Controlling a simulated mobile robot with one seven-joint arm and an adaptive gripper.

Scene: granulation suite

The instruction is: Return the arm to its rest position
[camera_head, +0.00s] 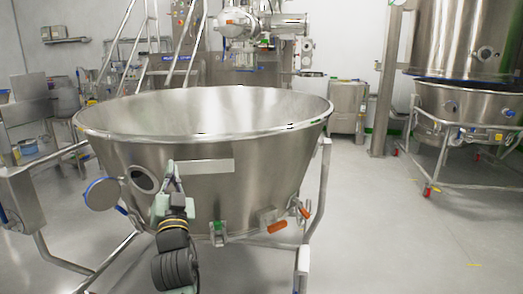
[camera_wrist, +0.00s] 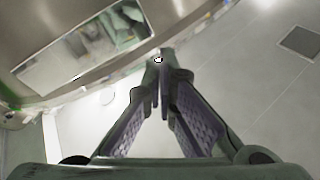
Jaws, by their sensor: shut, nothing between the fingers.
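My gripper (camera_head: 169,172) is in front of the large steel bowl (camera_head: 270,165), left of the bowl's middle, with my arm reaching up from the bottom of the head view. In the wrist view my gripper (camera_wrist: 160,70) has its two fingers meeting at the tips, with nothing between them. The bowl's curved steel wall (camera_wrist: 190,30) crosses the top of the wrist view, close to the fingertips. I cannot tell the exact gap between fingers and wall.
The bowl stands on a tubular frame (camera_head: 320,190) with a round port cover (camera_head: 103,193) and orange-handled clamps (camera_head: 277,227). A steel box (camera_head: 22,195) is at the left. Another vessel on a wheeled frame (camera_head: 470,105) is at the right. The floor (camera_head: 400,240) at right is clear.

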